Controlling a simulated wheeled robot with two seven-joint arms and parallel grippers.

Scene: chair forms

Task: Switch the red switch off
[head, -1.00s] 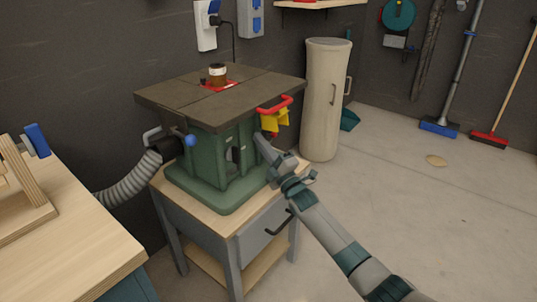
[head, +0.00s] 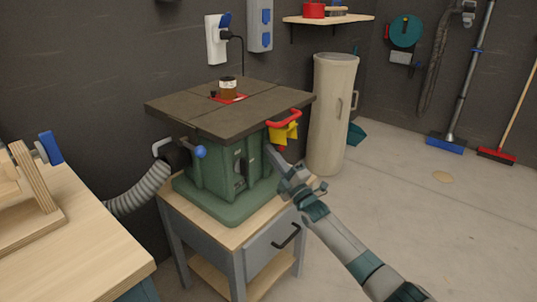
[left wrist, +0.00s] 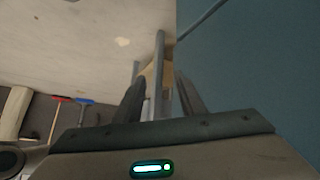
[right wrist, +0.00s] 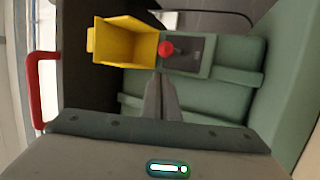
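The red switch (right wrist: 166,48) is a round red knob on a grey plate on the green machine (head: 232,175). A yellow box-shaped cover (right wrist: 125,42) stands open beside it; the cover also shows in the head view (head: 284,133) below the red handle. My right gripper (right wrist: 160,78) has its fingers together with nothing visible between them. Its tips are just below the switch in the right wrist view; I cannot tell whether they touch the panel. My left gripper (left wrist: 160,88) has its fingers apart. A grey bar shows between them, seemingly farther off.
The red handle (head: 284,118) sticks out from the machine's dark tabletop (head: 190,110) above my right gripper. The machine stands on a cart with a drawer (head: 272,242). A wooden bench (head: 90,245) is at left, a beige bin (head: 331,120) behind.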

